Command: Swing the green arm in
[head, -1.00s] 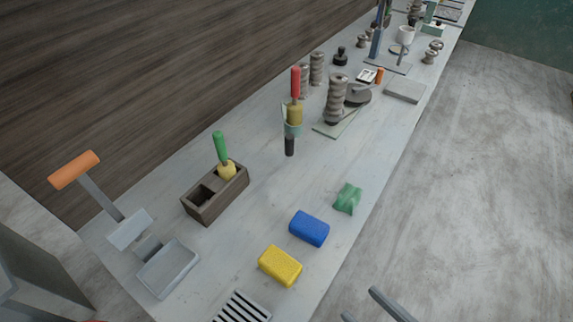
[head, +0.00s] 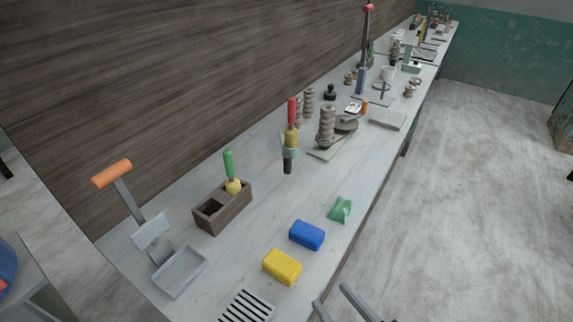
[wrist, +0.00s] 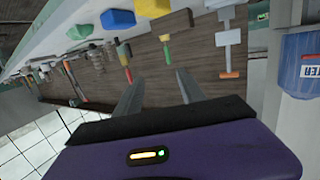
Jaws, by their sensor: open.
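No hinged green arm can be made out. The green upright that shows best is a green handle (head: 228,163) on a yellow-collared tool, standing in a dark two-hole block (head: 222,212) on the bench. The handle also shows in the wrist view (wrist: 167,53). A tall dark post with a red tip (head: 368,8) rises from a blue upright (head: 361,80) farther along. My gripper (head: 336,290) is open and empty at the bottom of the head view, off the bench's front side. Its two fingers (wrist: 157,78) show apart in the wrist view.
The long grey bench (head: 250,245) carries a blue block (head: 307,235), a yellow block (head: 282,266), a green lump (head: 341,209), a red-handled tool (head: 292,112) and stacked grey spools (head: 326,126). An orange-handled lever (head: 112,173) stands at the near left. The floor at right is clear.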

